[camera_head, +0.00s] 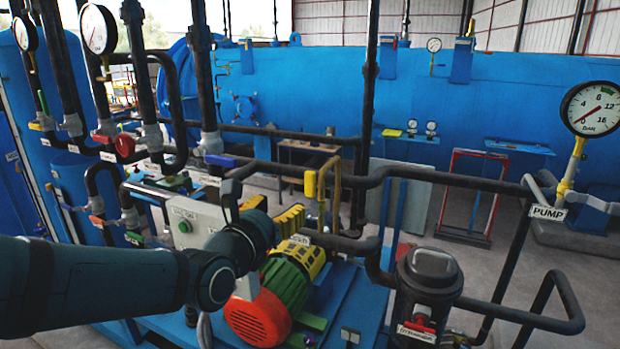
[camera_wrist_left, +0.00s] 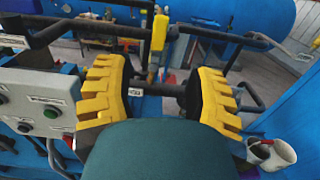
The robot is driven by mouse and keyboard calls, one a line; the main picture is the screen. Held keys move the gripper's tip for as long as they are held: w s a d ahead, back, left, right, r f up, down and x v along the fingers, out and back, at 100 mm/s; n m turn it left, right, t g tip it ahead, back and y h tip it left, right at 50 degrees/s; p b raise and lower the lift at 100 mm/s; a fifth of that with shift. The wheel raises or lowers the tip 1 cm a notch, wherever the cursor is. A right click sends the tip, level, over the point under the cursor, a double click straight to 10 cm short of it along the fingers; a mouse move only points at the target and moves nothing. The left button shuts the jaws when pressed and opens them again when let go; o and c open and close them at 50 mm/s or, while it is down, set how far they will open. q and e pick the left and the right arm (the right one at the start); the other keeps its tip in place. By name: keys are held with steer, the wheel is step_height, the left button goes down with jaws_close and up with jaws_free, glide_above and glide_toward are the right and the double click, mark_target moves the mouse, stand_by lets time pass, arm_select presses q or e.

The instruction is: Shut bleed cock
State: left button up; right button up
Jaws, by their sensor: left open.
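A yellow handle on a thin yellow pipe, which I take for the bleed cock (camera_head: 310,184), stands upright just beyond my left gripper in the head view. It also shows in the left wrist view (camera_wrist_left: 159,33), above and beyond the gap between the fingers. My left gripper (camera_head: 273,213) has yellow ribbed fingers, spread wide apart in the left wrist view (camera_wrist_left: 160,78). It is open, with nothing between the fingers, and looks apart from the handle. A small label near the pipe foot is too small to read surely. My right gripper is not in view.
Black pipes (camera_head: 440,181) run across beyond the gripper. A grey control box (camera_head: 192,222) with buttons stands close to its left. A red and green motor (camera_head: 268,306) lies below. A black filter housing (camera_head: 428,285) and the pump gauge (camera_head: 592,108) are at right.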

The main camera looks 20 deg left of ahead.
mark_target(309, 182)
arm_select(q)
steer(key=shift+w+a+f+b, duration=0.1)
steer(key=shift+w+b, duration=0.25)
steer(key=shift+w, duration=1.75)
steer(key=shift+w+f+b, duration=0.1)
steer(key=shift+w+b, duration=0.25)
steer(key=shift+w, duration=1.7)
steer(key=shift+w+r+p, duration=0.15)
steer(key=shift+w+p, duration=0.35)
steer(key=shift+w, duration=2.2)
steer(key=shift+o, duration=0.2)
jaws_close()
